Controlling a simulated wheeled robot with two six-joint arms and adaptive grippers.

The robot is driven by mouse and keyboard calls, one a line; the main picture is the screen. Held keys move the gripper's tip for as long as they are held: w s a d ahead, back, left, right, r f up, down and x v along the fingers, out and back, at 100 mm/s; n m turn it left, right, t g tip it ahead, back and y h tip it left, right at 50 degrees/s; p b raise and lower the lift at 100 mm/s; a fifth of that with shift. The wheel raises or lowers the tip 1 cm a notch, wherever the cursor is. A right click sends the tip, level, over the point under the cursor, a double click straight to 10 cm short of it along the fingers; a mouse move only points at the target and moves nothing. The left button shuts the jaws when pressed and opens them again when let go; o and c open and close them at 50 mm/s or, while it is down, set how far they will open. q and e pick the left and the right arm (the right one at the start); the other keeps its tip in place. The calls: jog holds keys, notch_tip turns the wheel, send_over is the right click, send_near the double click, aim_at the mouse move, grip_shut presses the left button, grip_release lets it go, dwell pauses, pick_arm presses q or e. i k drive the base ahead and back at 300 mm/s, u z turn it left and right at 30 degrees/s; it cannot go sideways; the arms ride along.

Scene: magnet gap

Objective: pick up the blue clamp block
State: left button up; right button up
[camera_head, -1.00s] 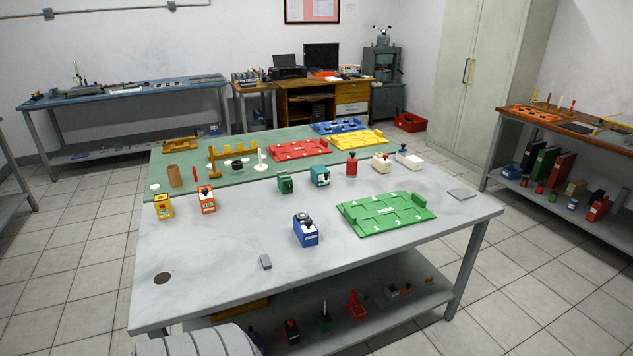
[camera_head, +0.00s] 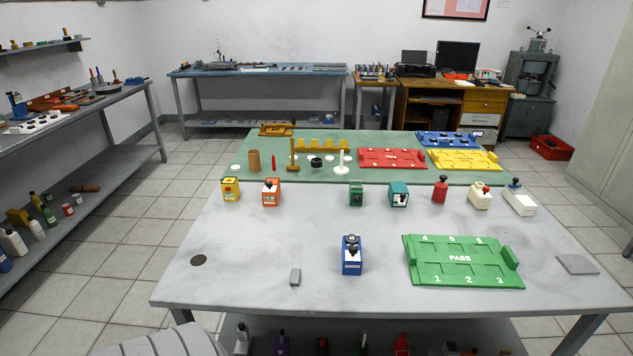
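The blue clamp block (camera_head: 351,257) stands upright on the grey table, near the middle of its front half. It has a dark knob on top and a pale label on its front. Nothing touches it. Neither of my grippers shows in the head view.
A row of coloured blocks stands behind, including yellow (camera_head: 231,190), orange (camera_head: 271,193), green (camera_head: 356,195) and teal (camera_head: 398,195). Red (camera_head: 392,159), blue and yellow trays lie on the green mat (camera_head: 220,174). The tabletop around the blue block is clear.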

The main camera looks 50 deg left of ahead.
aim_at(351, 266)
jog(key=u, duration=0.9)
jog(key=i, duration=0.8)
jog(key=u, duration=0.8)
